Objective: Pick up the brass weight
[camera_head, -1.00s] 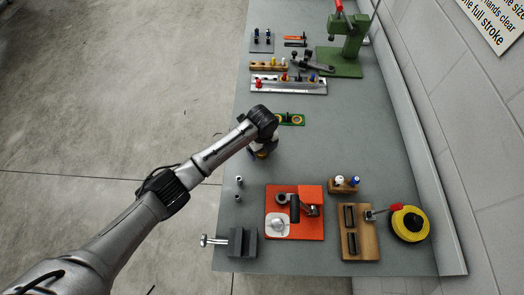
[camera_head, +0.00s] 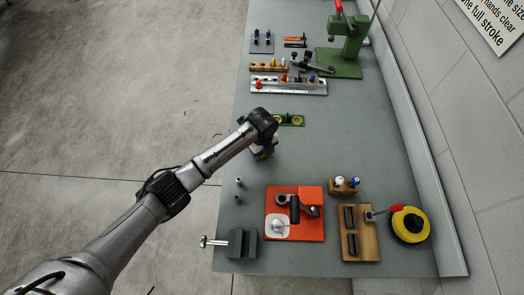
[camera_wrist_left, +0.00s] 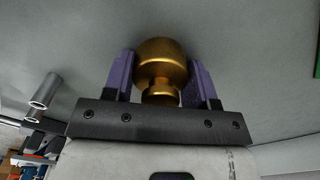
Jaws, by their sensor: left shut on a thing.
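The brass weight (camera_wrist_left: 162,68) is a round golden body with a narrower neck, seen in the left wrist view. My left gripper (camera_wrist_left: 162,82) is shut on it, with one purple-padded finger on each side. In the head view my left gripper (camera_head: 262,153) points down over the grey bench, left of its middle, and my own wrist mostly hides the weight there. Whether the weight touches the bench or hangs just above it, I cannot tell. My right gripper is not in view.
Two small metal pins (camera_head: 238,189) stand near the gripper, before an orange fixture plate (camera_head: 311,228) and a dark vise (camera_head: 243,243). A green plate (camera_head: 290,120) lies just behind the gripper. A green press (camera_head: 346,45) stands at the far end. The bench's right middle is clear.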

